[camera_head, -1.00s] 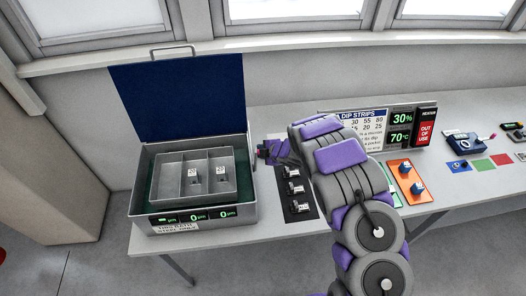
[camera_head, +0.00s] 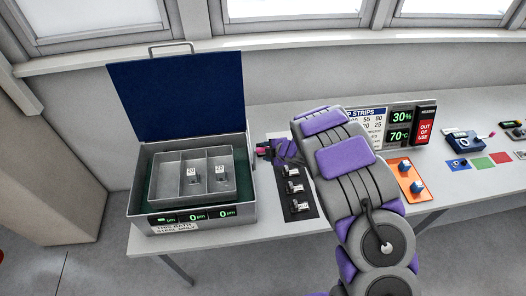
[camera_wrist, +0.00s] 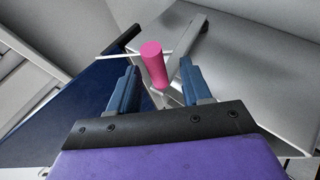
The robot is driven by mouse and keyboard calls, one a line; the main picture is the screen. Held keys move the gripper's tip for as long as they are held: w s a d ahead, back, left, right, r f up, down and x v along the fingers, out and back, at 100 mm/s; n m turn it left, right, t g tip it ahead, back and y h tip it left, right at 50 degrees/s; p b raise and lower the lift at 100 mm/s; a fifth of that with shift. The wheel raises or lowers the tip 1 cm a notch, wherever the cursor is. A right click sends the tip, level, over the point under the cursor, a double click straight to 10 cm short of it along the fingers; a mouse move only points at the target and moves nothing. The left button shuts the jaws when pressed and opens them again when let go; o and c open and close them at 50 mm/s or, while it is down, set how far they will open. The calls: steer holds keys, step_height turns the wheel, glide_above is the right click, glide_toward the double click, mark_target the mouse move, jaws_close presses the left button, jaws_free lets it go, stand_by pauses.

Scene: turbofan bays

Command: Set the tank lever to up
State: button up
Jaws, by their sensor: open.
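The tank (camera_head: 140,224) is an open metal box with its dark blue lid (camera_head: 178,96) raised. Its lever shows in the wrist view as a pink cylindrical handle (camera_wrist: 152,58) beside a grey metal arm (camera_wrist: 188,50). My gripper (camera_wrist: 158,82) is open, with one blue finger on each side of the pink handle and gaps visible beside it. In the head view my gripper (camera_head: 272,150) is at the tank's right side, where a small bit of pink shows. The rest of the lever is hidden there.
A grey divided tray (camera_head: 155,186) with small tagged parts is in the tank. A black strip (camera_head: 300,207) with several small parts lies right of it. An orange board (camera_head: 408,172) and a heater panel (camera_head: 424,128) marked out of use stand beyond my arm.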

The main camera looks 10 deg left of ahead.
steer(key=v, duration=1.2)
steer(key=w+d+r+m+t+h+b, duration=0.1)
steer(key=d+r+m+t+h+b, duration=0.2)
steer(key=d, duration=0.5)
steer(key=d+r+m+h+b, duration=0.3)
steer(key=d+m+h, duration=0.1)
steer(key=d, duration=0.4)
steer(key=s+d+r+m+g+h+b, duration=0.1)
steer(key=s+d+m+g+h+b, duration=0.2)
steer(key=s+d+m, duration=0.5)
steer(key=s+f+m+g+h+b, duration=0.1)
steer(key=s+f+m+g+b, duration=0.2)
steer(key=s, duration=1.1)
steer(key=s+a+f+m+g+y+b, duration=0.1)
steer(key=s+a, duration=0.3)
steer(key=s, duration=0.6)
steer(key=s+a+f+m+g+y+b, duration=0.2)
steer(key=s+a+m+g+y+b, duration=0.1)
steer(key=s, duration=0.8)
steer(key=shift+a+f+m+g+b, duration=0.2)
steer(key=shift+a+m+g+b, duration=0.4)
steer(key=shift+a, duration=0.6)
